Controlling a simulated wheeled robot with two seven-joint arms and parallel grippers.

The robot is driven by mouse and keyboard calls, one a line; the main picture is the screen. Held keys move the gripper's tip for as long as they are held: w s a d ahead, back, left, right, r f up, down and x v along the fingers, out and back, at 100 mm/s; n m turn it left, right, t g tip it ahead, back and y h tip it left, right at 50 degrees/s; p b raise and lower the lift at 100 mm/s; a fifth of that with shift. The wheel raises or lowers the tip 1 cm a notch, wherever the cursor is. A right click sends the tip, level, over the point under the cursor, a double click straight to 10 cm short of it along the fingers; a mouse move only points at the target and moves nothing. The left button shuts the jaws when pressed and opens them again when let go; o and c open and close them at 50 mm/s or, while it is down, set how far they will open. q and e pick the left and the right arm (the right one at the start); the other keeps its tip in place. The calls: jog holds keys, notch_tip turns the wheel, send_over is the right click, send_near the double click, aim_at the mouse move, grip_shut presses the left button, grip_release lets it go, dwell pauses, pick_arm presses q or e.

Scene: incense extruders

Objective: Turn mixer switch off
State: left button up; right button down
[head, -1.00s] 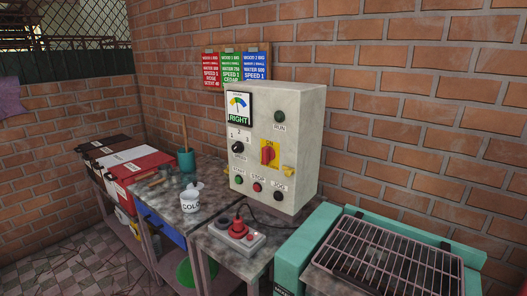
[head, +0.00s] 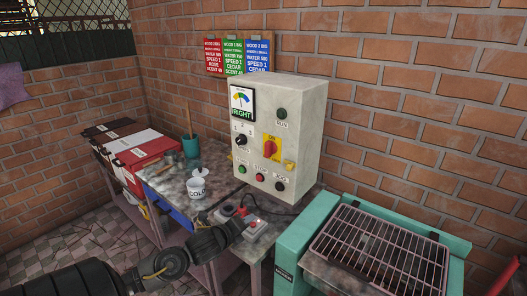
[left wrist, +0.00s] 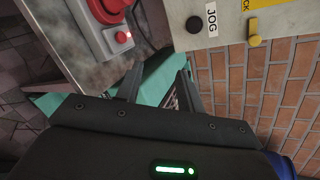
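The control box (head: 270,140) stands on the bench against the brick wall. On its front is a red rotary switch (head: 271,149) on a yellow plate marked ON. A yellow tab (head: 290,167) sits below it, and it also shows in the left wrist view (left wrist: 254,32). The black JOG button (left wrist: 195,25) shows in the left wrist view. My left gripper (head: 243,221) is below and in front of the box, over the small grey switch unit. In the left wrist view its two fingers (left wrist: 158,85) are apart with nothing between them.
A grey unit with a red knob (left wrist: 112,8) and a lit red button (left wrist: 121,37) is close to the left fingers. A white pot (head: 197,188) stands on the bench to the left. A teal-framed wire rack (head: 375,250) is at the right.

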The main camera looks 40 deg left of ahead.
pick_arm(q)
jog(key=w+a+r+m+t, duration=0.3)
jog(key=w+a+r+m, duration=0.3)
jog(key=r, duration=0.4)
jog(key=m+t+h, duration=0.2)
jog(key=m, duration=0.5)
send_near(266, 147)
jog(key=w+p, duration=0.2)
jog(key=w, duration=0.1)
jog(key=w+p, duration=0.2)
jog(key=w, duration=0.2)
jog(key=shift+w+a+r, duration=0.15)
jog(key=shift+w+r, duration=0.05)
jog(key=shift+w, duration=0.05)
jog(key=shift+w+f, duration=0.15)
jog(key=shift+w, duration=0.45)
jog(key=shift+c, duration=0.5)
grip_shut()
